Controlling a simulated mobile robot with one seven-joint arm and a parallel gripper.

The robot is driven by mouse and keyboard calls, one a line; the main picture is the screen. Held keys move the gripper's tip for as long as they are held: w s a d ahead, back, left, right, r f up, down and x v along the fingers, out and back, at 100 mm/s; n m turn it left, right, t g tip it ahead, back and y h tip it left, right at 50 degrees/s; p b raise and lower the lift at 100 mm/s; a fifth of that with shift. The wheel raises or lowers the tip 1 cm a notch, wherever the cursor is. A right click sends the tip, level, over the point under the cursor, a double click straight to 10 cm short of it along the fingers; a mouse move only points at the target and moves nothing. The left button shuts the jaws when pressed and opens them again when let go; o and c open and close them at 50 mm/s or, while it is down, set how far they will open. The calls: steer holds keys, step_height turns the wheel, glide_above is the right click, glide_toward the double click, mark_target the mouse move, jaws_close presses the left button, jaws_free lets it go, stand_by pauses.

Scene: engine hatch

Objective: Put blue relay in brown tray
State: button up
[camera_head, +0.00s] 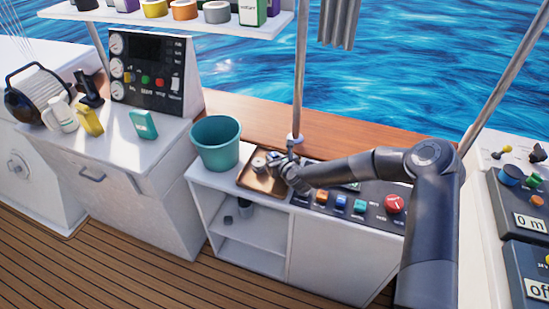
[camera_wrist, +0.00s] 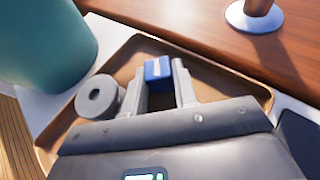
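The blue relay (camera_wrist: 158,70), a small block with a white mark, is between my gripper's fingertips (camera_wrist: 160,74) in the wrist view. Both fingertips appear to touch its sides. The relay is over or inside the brown tray (camera_wrist: 225,82); I cannot tell whether it touches the tray's floor. In the head view my gripper (camera_head: 283,168) is low over the brown tray (camera_head: 251,185), which sits on the white counter. The held relay cannot be made out there.
A teal bucket (camera_head: 215,146) stands just left of the tray. A pole (camera_head: 299,85) rises behind it. A control panel (camera_head: 377,217) with coloured blocks and a red knob (camera_head: 394,204) lies to the right.

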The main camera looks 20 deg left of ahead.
steer(key=o, duration=0.4)
steer(key=shift+r, duration=0.2)
steer(key=v, duration=1.2)
